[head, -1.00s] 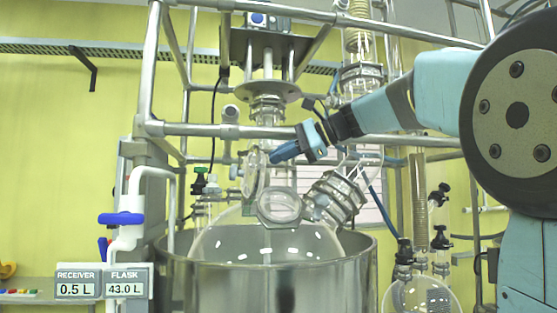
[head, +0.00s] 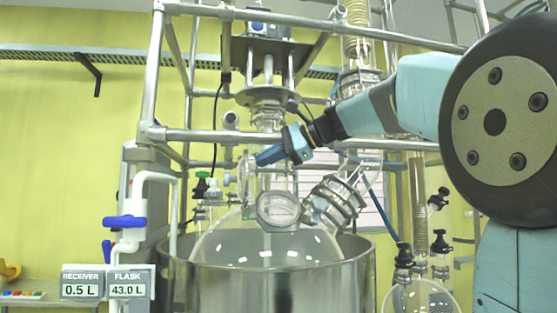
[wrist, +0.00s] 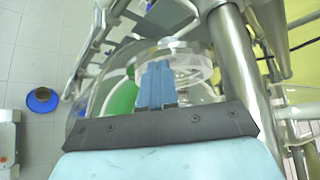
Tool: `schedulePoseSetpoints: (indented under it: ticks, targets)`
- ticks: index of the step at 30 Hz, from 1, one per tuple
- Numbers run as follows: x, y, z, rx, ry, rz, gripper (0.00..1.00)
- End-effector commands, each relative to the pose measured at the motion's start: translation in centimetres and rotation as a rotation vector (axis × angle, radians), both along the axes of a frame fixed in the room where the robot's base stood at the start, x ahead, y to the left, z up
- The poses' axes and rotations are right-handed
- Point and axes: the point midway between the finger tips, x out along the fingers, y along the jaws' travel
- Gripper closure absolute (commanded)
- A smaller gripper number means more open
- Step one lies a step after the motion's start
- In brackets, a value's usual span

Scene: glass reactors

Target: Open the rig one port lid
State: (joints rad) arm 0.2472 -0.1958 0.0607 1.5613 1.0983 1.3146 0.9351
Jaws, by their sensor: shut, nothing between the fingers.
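My gripper (head: 262,156) is shut and empty, its blue fingers pointing left and slightly down above the glass vessel. The fingers also show side by side in the wrist view (wrist: 155,72). The round glass port (head: 279,209) faces the head camera on the vessel's shoulder, with its opening uncovered. The clear port lid (head: 246,173) stands up on edge at the port's upper left, seen nearly edge-on. My fingertips overlap the lid's upper part in the head view; I cannot tell whether they touch it. A clear glass ring (wrist: 190,62) lies behind the fingers in the wrist view.
The glass vessel (head: 225,240) sits in a steel bath (head: 270,285). Metal frame bars (head: 300,137) cross just above my gripper. A clamped glass neck (head: 335,198) stands right of the port. A display panel (head: 103,285) reads receiver 0.5 L and flask 43.0 L.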

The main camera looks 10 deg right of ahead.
Motion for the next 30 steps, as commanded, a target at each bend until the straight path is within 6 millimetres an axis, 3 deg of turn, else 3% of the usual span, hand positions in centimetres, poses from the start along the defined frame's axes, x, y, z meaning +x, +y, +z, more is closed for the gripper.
schedulePoseSetpoints:
  ticks: [5, 10, 21, 30]
  targets:
    - [0.0, -1.2, -0.1, 0.001, 0.002, -0.001, 1.0]
    - [0.0, -3.9, -0.2, 0.001, 0.001, 0.001, 1.0]
    - [-4.1, -8.8, 3.1, 0.0, 0.0, 0.002, 1.0]
    - [-5.6, -10.5, 4.3, 0.0, 0.0, 0.006, 1.0]
